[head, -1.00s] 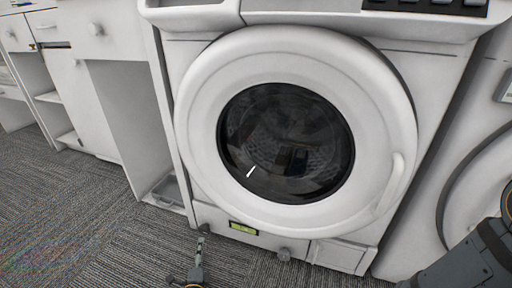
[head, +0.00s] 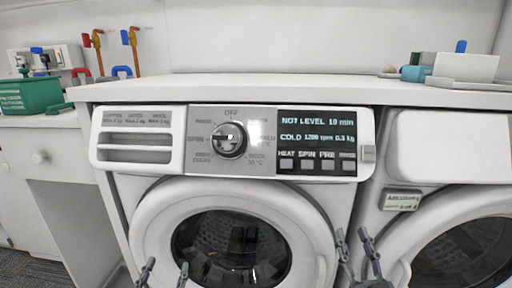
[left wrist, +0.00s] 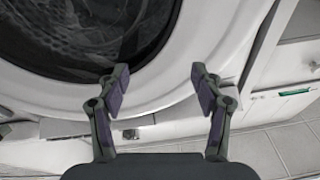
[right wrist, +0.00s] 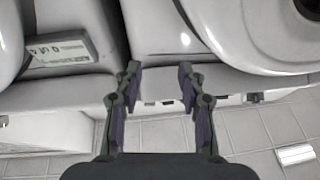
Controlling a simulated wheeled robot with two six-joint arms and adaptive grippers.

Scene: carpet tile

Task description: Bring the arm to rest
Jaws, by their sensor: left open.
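The white washing machine (head: 330,200) stands in the middle of the head view, its round door shut against the front. My left gripper (head: 165,268) is low in front of the door, open and empty. In the left wrist view my left gripper (left wrist: 159,76) has its fingers wide apart before the door's white ring (left wrist: 215,50). My right gripper (head: 352,240) is in front of the machine's right side, near the neighbouring machine. In the right wrist view my right gripper (right wrist: 159,70) has its fingers apart with nothing between them.
A second machine (head: 440,140) stands close on the right. The white countertop (head: 240,88) above holds a white box (head: 466,68) and small coloured items at right. A green crate (head: 30,95) sits on the left counter. Tiled floor (right wrist: 150,135) shows in the right wrist view.

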